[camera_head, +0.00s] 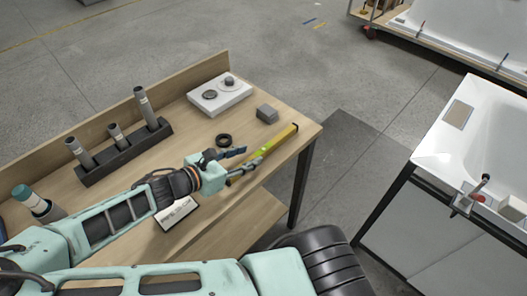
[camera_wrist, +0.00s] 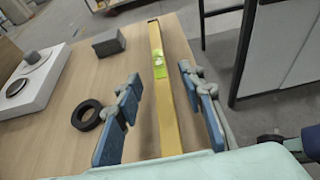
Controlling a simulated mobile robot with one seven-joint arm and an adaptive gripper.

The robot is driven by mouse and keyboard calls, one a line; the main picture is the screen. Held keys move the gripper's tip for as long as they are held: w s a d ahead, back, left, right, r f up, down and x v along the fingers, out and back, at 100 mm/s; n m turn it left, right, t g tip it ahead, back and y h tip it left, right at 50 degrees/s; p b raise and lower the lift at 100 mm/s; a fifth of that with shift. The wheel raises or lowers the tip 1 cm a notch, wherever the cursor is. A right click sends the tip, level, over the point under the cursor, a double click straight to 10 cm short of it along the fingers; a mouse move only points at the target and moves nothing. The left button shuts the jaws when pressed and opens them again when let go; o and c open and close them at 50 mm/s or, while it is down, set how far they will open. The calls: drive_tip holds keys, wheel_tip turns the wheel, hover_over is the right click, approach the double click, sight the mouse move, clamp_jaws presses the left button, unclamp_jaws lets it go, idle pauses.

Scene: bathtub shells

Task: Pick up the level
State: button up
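The level is a long yellow bar (camera_head: 268,151) with a green vial section, lying on the wooden table (camera_head: 178,137) near its right edge. In the wrist view the level (camera_wrist: 163,100) runs lengthwise up the picture, between my two blue finger pads. My gripper (camera_head: 243,163) is over the near end of the level; it also shows in the wrist view (camera_wrist: 165,110). The fingers are spread apart, with a gap on each side of the bar.
A black ring (camera_head: 223,140) and a grey block (camera_head: 267,114) lie near the level. A white box with round knobs (camera_head: 219,97) stands at the back. A dark rack (camera_head: 125,153) holds grey tubes. A white tablet-like panel (camera_head: 176,213) lies near my arm. A bathtub (camera_head: 490,150) stands right.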

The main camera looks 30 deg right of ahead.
sight(262, 151)
drive_tip(key=x, duration=0.6)
drive_tip(key=shift+w+d+f, duration=0.1)
drive_tip(key=shift+w+f, duration=0.05)
drive_tip(key=shift+f, duration=0.1)
clamp_jaws()
